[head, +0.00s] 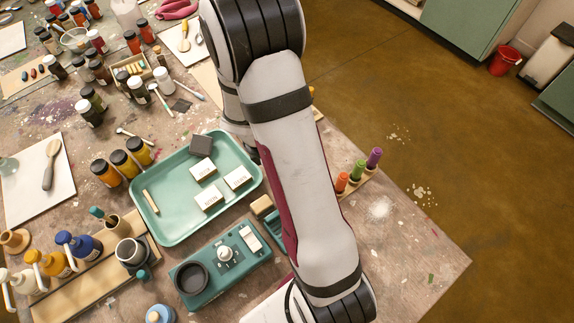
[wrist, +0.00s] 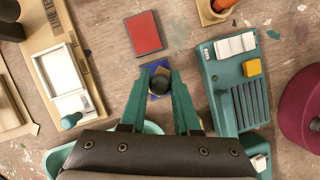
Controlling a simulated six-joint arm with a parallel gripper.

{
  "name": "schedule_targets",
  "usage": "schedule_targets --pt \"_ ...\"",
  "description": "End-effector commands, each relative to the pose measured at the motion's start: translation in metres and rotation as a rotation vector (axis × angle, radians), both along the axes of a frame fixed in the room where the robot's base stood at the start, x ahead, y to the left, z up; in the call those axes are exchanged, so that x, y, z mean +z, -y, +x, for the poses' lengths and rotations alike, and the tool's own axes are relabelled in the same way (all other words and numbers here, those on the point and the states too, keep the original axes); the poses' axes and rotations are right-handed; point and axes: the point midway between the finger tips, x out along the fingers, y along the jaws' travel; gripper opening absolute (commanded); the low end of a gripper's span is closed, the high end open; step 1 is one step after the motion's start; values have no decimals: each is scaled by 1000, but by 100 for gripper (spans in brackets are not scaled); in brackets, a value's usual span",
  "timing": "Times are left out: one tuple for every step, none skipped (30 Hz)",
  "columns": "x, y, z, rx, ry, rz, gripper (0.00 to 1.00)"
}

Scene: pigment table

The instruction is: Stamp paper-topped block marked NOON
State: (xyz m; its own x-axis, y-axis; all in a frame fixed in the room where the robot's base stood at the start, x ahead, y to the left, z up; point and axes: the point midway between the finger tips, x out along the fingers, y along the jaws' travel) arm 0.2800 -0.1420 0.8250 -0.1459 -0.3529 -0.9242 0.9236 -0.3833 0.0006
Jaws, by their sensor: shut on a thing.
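Three white-topped blocks lie in the green tray (head: 142,222) in the head view: an upper one (head: 203,169), a right one (head: 238,178) and a lower one (head: 209,198). Their dark lettering is too small to tell which reads NOON. My gripper (wrist: 161,84) in the wrist view is shut on a stamp with a round black knob (wrist: 160,85). The stamp is above or on a blue pad (wrist: 152,97), mostly hidden; I cannot tell whether they touch. A red pad (wrist: 144,34) lies just beyond. In the head view my arm hides the gripper.
A dark square block (head: 200,145) and a wooden stick (head: 151,201) are also in the tray. Paint bottles (head: 125,163) crowd the tray's left side.

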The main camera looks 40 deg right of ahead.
Motion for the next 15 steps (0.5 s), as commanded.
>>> schedule_targets --pt "6 0 1 1 4 -1 0" --pt "10 0 1 0 5 -1 0" --pt "14 0 1 0 5 -1 0" --pt "18 0 1 0 5 0 0" --pt "21 0 1 1 4 -1 0" --pt "26 0 1 0 4 -2 0" --pt "29 0 1 1 4 -1 0" --pt "33 0 1 -1 5 -1 0" --pt "37 0 1 1 4 -1 0" --pt "40 0 1 0 5 -1 0" --pt "44 0 1 0 5 -1 0" --pt "48 0 1 0 5 -1 0" --pt "51 0 1 0 5 -1 0" --pt "55 0 1 0 5 -1 0" --pt "58 0 1 0 5 -1 0"
